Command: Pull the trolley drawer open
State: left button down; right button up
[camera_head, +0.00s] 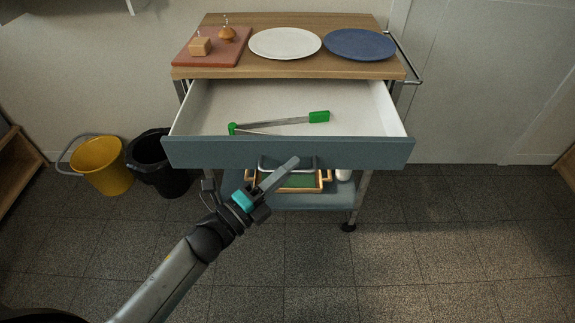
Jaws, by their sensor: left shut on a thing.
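The trolley (188,72) stands ahead with a wooden top. Its drawer (200,153) has a blue-grey front and a white inside, and it is pulled well out. Tongs with green ends (285,122) lie in the drawer. A grey bar handle (307,162) shows low on the drawer front, partly hidden by the gripper. My left gripper (283,172) comes from the lower left and is shut on the drawer handle. My right gripper is not in view.
On the trolley top are a white plate (285,43), a blue plate (359,44) and a reddish board (211,45) with small food items. A tray (302,181) sits on the lower shelf. A yellow bucket (102,166) and a black bin (150,160) stand left. Floor on the right is clear.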

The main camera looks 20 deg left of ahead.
pick_arm(q)
jog(key=c, duration=0.9)
grip_release()
jog(key=shift+s+a, duration=0.2)
jog(key=shift+s, duration=0.1)
jog(key=p+v, duration=0.2)
jog(key=v, duration=1.2)
jog(key=shift+s, duration=0.25)
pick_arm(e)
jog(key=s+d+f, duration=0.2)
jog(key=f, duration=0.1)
